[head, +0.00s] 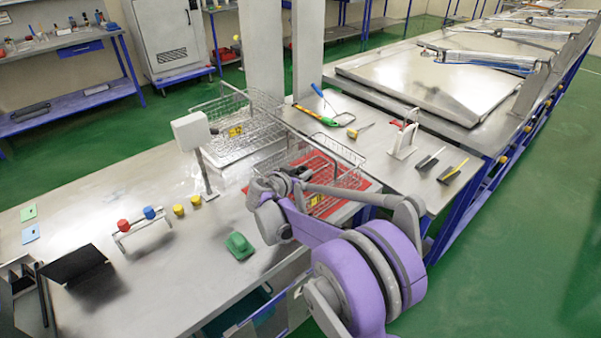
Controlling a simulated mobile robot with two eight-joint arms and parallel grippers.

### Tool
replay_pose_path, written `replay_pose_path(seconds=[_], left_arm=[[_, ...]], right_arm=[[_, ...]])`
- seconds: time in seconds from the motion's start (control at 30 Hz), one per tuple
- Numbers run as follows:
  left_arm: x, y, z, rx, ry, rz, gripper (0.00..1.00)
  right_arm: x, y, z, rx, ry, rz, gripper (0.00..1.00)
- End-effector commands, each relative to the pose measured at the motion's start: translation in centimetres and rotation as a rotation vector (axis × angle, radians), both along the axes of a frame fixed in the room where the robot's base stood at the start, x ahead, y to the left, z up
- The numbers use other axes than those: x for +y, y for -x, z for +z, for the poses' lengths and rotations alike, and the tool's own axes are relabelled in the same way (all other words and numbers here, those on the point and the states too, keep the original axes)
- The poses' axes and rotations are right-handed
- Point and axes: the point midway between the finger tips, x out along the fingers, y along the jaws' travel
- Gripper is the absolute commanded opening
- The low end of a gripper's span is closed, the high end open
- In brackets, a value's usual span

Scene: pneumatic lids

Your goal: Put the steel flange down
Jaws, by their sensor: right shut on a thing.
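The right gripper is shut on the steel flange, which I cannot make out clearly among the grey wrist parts. Whether the flange touches anything below is hidden. My left gripper is not in view.
A wire basket (345,152) stands on a red mat (362,185), with another basket (222,103) behind it. A green block (239,246), a stand with red and blue knobs (141,232) and yellow pieces (179,210) are on the bench. Bare steel lies between them.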

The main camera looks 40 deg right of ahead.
Motion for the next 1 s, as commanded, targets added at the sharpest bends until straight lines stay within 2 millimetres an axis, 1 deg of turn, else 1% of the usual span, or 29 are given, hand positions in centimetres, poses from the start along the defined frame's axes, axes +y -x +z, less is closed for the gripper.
replay_pose_path(seconds=[0.07, 0.57, 0.6, 0.67, 0.7, 0.73, 0.77, 1.0], left_arm=[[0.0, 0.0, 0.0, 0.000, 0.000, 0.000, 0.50], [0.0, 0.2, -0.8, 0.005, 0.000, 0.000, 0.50], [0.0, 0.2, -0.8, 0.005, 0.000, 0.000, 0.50], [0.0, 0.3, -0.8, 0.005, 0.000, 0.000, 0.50], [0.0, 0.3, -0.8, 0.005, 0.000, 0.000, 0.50], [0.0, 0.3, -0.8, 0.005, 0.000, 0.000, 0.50], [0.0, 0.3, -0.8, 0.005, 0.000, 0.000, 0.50], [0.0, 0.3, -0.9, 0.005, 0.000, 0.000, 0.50]], right_arm=[[0.0, 0.0, 0.0, 0.000, 0.001, 0.000, 0.00], [0.1, 0.1, -1.5, 0.002, -0.002, -0.001, 0.00], [0.1, 0.1, -1.6, 0.002, -0.005, -0.001, 0.46], [0.1, 0.1, -1.6, 0.002, -0.005, -0.001, 0.57], [0.1, 0.1, -1.6, 0.003, -0.005, -0.001, 0.64], [0.1, 0.1, -1.6, 0.003, -0.005, -0.001, 0.69], [0.1, 0.1, -1.6, 0.003, -0.005, -0.001, 0.70], [0.1, 0.1, -1.7, 0.007, -0.003, 0.000, 0.70]])
